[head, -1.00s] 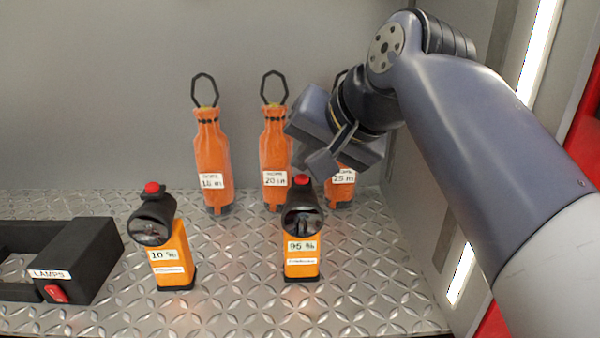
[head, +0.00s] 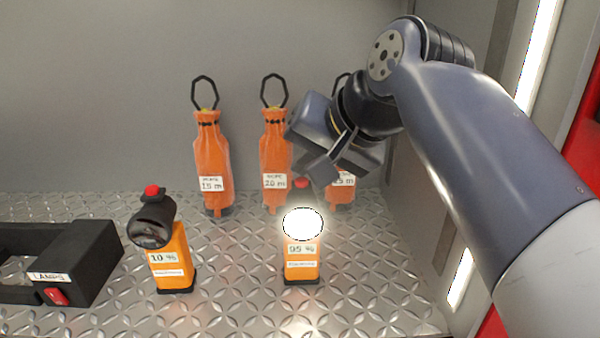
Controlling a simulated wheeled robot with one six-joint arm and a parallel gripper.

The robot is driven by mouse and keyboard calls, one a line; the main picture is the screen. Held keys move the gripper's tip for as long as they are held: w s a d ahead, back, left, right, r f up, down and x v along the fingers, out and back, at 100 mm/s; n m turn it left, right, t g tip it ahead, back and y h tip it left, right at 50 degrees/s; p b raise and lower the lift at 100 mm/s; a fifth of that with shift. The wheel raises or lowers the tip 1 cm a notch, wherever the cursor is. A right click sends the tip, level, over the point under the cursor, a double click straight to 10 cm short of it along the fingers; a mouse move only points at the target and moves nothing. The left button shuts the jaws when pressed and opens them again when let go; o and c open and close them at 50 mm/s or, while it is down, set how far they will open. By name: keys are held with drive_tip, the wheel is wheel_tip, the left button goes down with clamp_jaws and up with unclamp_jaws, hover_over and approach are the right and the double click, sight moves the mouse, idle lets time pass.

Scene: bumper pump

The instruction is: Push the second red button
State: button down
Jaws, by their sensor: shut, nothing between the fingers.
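An orange lamp (head: 302,262) labelled 95 % stands upright right of centre, its round front glowing bright white. Its red button (head: 302,183) is on top, partly washed out by the glow. Another orange lamp (head: 171,262) labelled 10 % stands to the left, its black head unlit, with a red button (head: 152,190) on top. My gripper (head: 318,172) is shut and empty, pointing down just above and beside the right lamp's button. I cannot tell whether it touches the button.
Several orange bottle-shaped holders with black loops, one of them here (head: 211,150), stand behind the lamps; my gripper partly hides the right one. A black box (head: 75,262) labelled LAMPS with a red rocker switch (head: 56,296) is at left. The metal floor (head: 235,310) in front is clear.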

sight(305, 194)
drive_tip(key=shift+r, duration=0.2)
wheel_tip(305, 194, up, 3)
drive_tip(key=p, duration=0.2)
drive_tip(key=shift+f+p, duration=0.2)
drive_tip(key=shift+p, duration=0.1)
wheel_tip(305, 194, up, 3)
drive_tip(key=shift+r+b, duration=0.15)
drive_tip(key=shift+b, duration=0.2)
